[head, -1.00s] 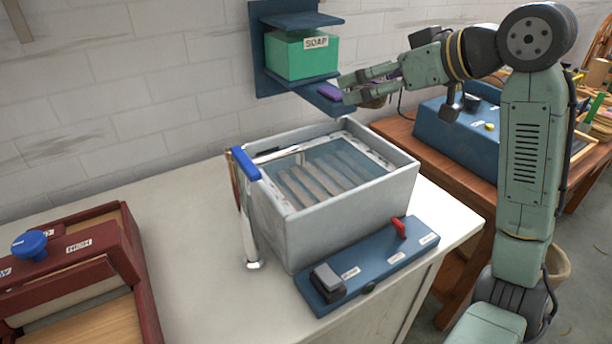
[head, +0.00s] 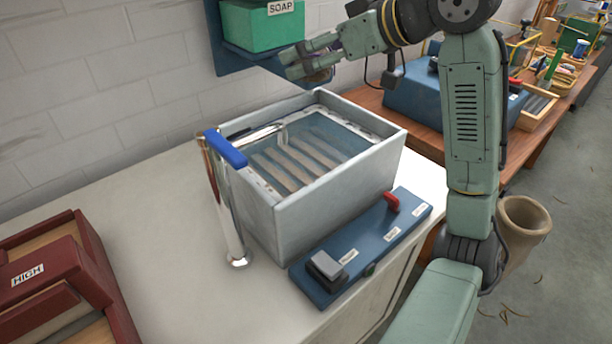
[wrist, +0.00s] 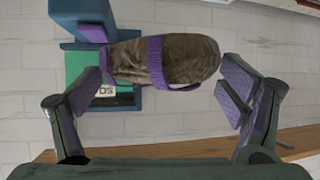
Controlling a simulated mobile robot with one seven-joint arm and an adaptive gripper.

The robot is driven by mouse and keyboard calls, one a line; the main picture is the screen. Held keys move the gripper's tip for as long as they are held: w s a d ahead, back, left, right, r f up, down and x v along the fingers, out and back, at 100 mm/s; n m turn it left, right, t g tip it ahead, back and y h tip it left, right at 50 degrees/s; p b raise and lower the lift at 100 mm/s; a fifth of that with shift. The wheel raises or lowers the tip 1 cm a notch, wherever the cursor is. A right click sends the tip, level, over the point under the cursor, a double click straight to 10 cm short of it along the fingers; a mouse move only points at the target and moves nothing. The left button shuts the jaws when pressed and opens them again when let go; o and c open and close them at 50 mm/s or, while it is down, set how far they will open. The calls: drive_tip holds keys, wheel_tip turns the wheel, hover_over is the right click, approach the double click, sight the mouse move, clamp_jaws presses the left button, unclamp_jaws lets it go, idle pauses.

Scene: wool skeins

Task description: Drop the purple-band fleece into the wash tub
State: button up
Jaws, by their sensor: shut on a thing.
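The purple-band fleece (wrist: 195,60), a brown bundle with a purple strap, lies between my gripper's fingers (wrist: 168,88) in the wrist view. My gripper is shut on it. In the head view my gripper (head: 292,62) is up by the wall, below the soap shelf and above the tub's back corner. The fleece is mostly hidden behind the fingers there; only a dark bit (head: 322,75) shows. The wash tub (head: 330,205) is a grey open box on the white counter, with water and pale slats inside.
A tap with a blue handle (head: 225,149) stands at the tub's left. A blue control panel (head: 365,250) with a red lever lies in front. A green soap box (head: 262,25) sits on the wall shelf. A maroon box (head: 60,265) is at left; the counter between is bare.

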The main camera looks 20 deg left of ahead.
wheel_tip(320, 180, down, 3)
drive_tip(key=shift+r+b, duration=0.2)
drive_tip(key=shift+b, duration=0.55)
drive_tip(key=o, duration=0.8)
drive_tip(key=shift+c, duration=0.2)
drive_tip(key=shift+r, duration=0.1)
drive_tip(key=v, duration=1.2)
